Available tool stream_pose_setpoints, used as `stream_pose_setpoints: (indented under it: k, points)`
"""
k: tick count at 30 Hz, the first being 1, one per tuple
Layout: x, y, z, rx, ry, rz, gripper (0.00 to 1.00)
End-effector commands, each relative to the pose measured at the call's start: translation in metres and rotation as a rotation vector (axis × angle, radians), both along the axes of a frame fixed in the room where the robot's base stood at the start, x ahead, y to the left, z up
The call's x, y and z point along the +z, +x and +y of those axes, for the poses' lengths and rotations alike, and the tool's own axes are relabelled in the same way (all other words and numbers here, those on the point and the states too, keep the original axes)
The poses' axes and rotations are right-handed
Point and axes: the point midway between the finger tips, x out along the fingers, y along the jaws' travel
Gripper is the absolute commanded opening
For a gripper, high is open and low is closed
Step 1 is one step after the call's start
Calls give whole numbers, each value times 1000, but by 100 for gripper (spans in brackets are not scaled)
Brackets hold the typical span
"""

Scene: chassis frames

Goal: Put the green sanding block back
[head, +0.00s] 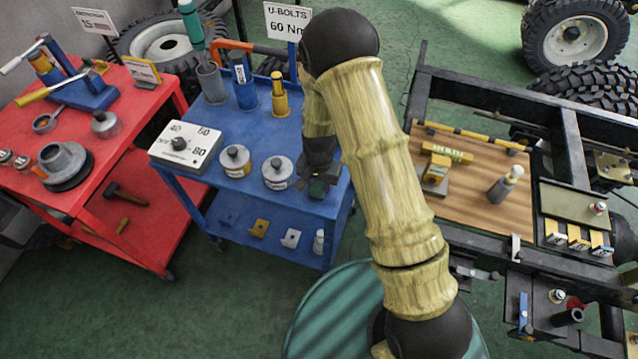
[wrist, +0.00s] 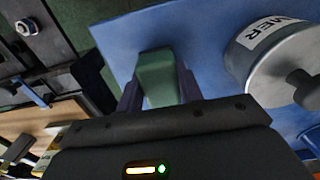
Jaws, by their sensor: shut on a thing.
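The green sanding block (wrist: 157,79) is between the fingers of my gripper (wrist: 160,92) in the wrist view. My gripper is shut on it, over the blue cart top. In the head view my gripper (head: 318,178) is at the right end of the blue cart (head: 225,195), right of the second grey can. The block shows there as a small dark green patch (head: 317,188) at the fingertips, mostly hidden by the gripper. I cannot tell whether the block touches the cart top.
Two lidded cans (head: 277,173) (head: 235,160) and a white dial box (head: 186,146) stand on the blue cart. The nearer can also shows close to my gripper in the wrist view (wrist: 275,65). A wooden board (head: 470,205) on the chassis frame lies right of my arm.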

Motion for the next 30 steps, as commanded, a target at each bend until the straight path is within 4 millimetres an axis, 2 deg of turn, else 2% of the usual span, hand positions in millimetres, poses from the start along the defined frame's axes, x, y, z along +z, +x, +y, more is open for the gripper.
stream_pose_setpoints:
  k: [12, 13, 16, 24, 30]
  points:
    - [-7, 0, 0, 1, 1, -1, 15]
    - [-6, 0, 1, 1, 1, -1, 40]
    - [-6, 0, 1, 1, 1, -1, 58]
    - [-5, 1, -1, -1, 1, -1, 58]
    - [5, 1, 0, -1, 1, -4, 58]
